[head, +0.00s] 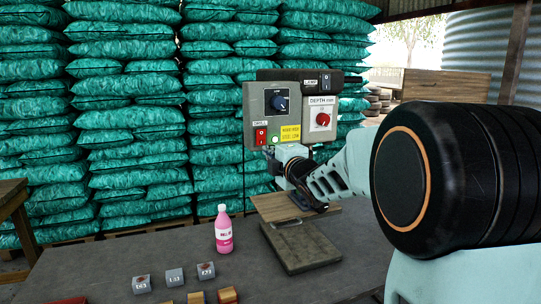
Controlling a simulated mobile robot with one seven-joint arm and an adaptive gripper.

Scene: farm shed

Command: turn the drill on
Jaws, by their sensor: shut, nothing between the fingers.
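The drill press has a grey control box (292,113) at the picture's middle. A red rocker switch (260,136) labelled DRILL is at the box's lower left, with a round green button or light (276,139) to its right. The box also has a dark dial (280,103), a red DEPTH STOP knob (323,119) and a black LAMP switch (326,82). My gripper (273,160) is shut and empty just below the red switch. I cannot tell whether it touches the box. My arm hides part of the drill below the box.
The drill's metal base (300,248) stands on the dark workbench (130,255). A pink bottle (223,231) stands left of it. Grey blocks (175,277) and wooden-coloured blocks (228,295) are at the front. Stacked teal sacks (130,100) fill the back.

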